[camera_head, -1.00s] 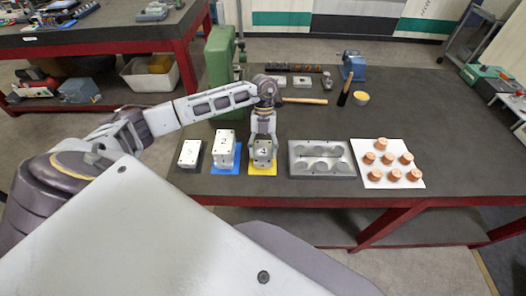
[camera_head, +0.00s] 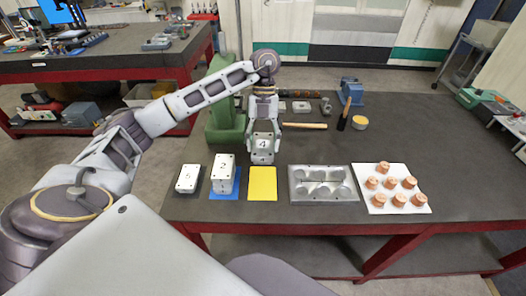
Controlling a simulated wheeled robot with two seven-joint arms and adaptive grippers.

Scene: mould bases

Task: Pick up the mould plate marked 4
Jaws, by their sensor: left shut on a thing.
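The mould plate marked 4 (camera_head: 262,156) is a pale grey block with a dark 4 on its top. My left gripper (camera_head: 263,132) is shut on it from above. It holds the plate in the air above the back edge of the yellow mat (camera_head: 262,185), which is bare. The block marked 2 (camera_head: 223,172) stands on a blue mat (camera_head: 224,192) to the left. Another block with a number (camera_head: 188,179) lies on a dark mat at the far left; its digit is hard to read. My right gripper is not in view.
A grey tray with round hollows (camera_head: 322,197) lies right of the yellow mat, then a white board (camera_head: 422,207) with several copper pieces. Behind are a hammer (camera_head: 304,126), a green machine (camera_head: 224,125) and a blue device (camera_head: 352,90). The right of the table (camera_head: 460,150) is clear.

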